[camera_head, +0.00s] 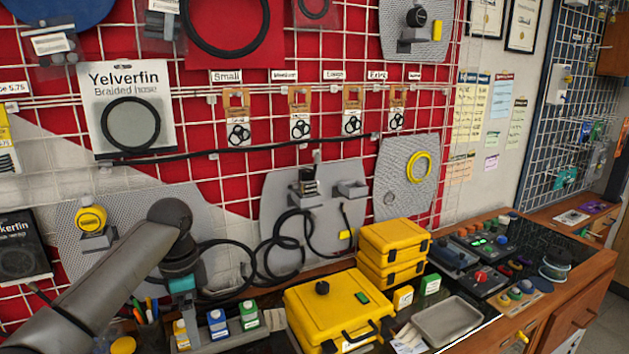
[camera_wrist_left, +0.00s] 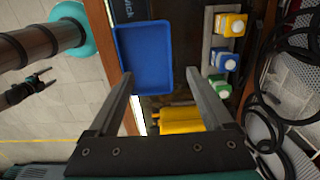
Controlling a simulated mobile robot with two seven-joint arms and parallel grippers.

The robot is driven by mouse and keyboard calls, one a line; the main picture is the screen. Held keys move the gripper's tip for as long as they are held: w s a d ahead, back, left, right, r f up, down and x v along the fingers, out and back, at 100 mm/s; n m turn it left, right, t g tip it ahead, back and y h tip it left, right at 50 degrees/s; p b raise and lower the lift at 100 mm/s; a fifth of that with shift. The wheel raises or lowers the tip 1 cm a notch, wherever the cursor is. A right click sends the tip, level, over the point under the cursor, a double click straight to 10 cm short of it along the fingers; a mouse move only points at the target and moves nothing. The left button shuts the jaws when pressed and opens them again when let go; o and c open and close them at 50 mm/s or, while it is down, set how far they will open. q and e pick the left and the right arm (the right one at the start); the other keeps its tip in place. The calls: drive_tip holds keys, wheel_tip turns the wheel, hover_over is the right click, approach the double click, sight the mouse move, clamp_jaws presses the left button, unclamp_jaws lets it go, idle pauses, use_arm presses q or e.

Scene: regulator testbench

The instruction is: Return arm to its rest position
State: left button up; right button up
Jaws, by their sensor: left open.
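My left arm (camera_head: 100,275) comes in from the lower left in the head view and bends down at a dark joint over the bench. My left gripper (camera_wrist_left: 159,73) is open in the left wrist view, with nothing between its two straight fingers. It hangs over the bench, pointing toward a blue tray (camera_wrist_left: 143,28). A small dark gripper shape, apparently my right one (camera_wrist_left: 32,87), shows at the left edge of the left wrist view, over the floor.
Small bottles stand in a rack (camera_head: 190,345) below the left arm. A large yellow case (camera_head: 325,305) and stacked yellow cases (camera_head: 385,240) stand to its right. A grey tray (camera_head: 447,320) lies near the front. Black hoses (camera_wrist_left: 265,100) and a wire grid wall (camera_head: 240,180) lie behind.

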use_arm(q)
drive_tip(key=s+d+f+n+t+h, duration=0.1)
drive_tip(key=s+d+f+n+h, duration=0.15)
drive_tip(key=s+d+f, duration=0.95)
drive_tip(key=s+a+n+t+y, duration=0.1)
drive_tip(key=s+a+n, duration=0.25)
drive_tip(key=s, duration=0.55)
drive_tip(key=s+a+n+t+y, duration=0.1)
drive_tip(key=s+a+n, duration=0.1)
drive_tip(key=s+n, duration=0.45)
drive_tip(key=s+f+m+g+b, duration=0.1)
drive_tip(key=s+f+b, duration=0.15)
drive_tip(key=f, duration=1.25)
drive_tip(key=s+f+m+b, duration=0.15)
drive_tip(key=f+b, duration=0.25)
drive_tip(key=f, duration=1.1)
drive_tip(key=s+a+f+b, duration=0.1)
drive_tip(key=s+f+b, duration=0.1)
drive_tip(key=s+f, duration=0.5)
drive_tip(key=s+a+f+g+b, duration=0.1)
drive_tip(key=s+f+b, duration=0.2)
drive_tip(key=s+f, duration=0.4)
wheel_tip(320, 180, down, 4)
drive_tip(key=shift+s+a+r, duration=0.1)
drive_tip(key=shift+s+a, duration=0.15)
drive_tip(key=shift+s, duration=0.1)
use_arm(e)
wheel_tip(320, 180, down, 12)
drive_tip(key=w, duration=0.2)
drive_tip(key=shift+r, duration=0.25)
